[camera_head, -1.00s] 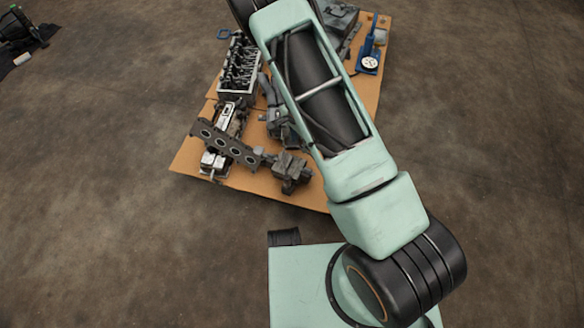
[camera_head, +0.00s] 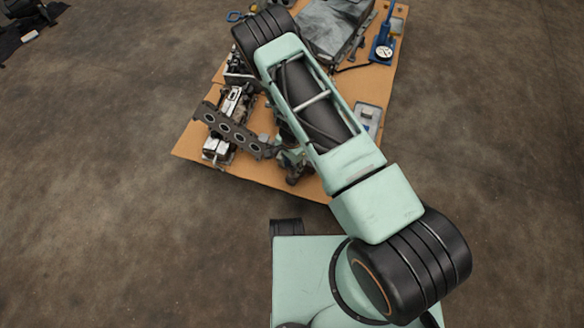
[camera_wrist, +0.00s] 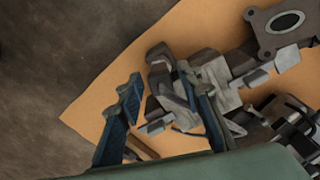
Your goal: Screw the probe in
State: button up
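I cannot make out the probe in either view. My gripper (camera_wrist: 157,80) shows in the wrist view with its two blue fingers spread apart and no object clearly held between them. Beyond the fingers lies a cluster of grey metal parts (camera_wrist: 215,85) on an orange-brown board (camera_wrist: 115,75). The board also shows in the head view (camera_head: 190,150). In the head view my arm covers the middle of the board, and my gripper is mostly hidden beneath it. I cannot tell whether the fingers touch any part.
A dark manifold with round ports (camera_head: 232,131) lies across a metal assembly (camera_head: 229,106) at the board's left. A large grey block (camera_head: 330,25) and a blue tool with a round gauge (camera_head: 384,48) sit at the back. A pale case (camera_head: 368,118) lies on the right.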

jog(key=shift+f, duration=0.25)
grip_shut()
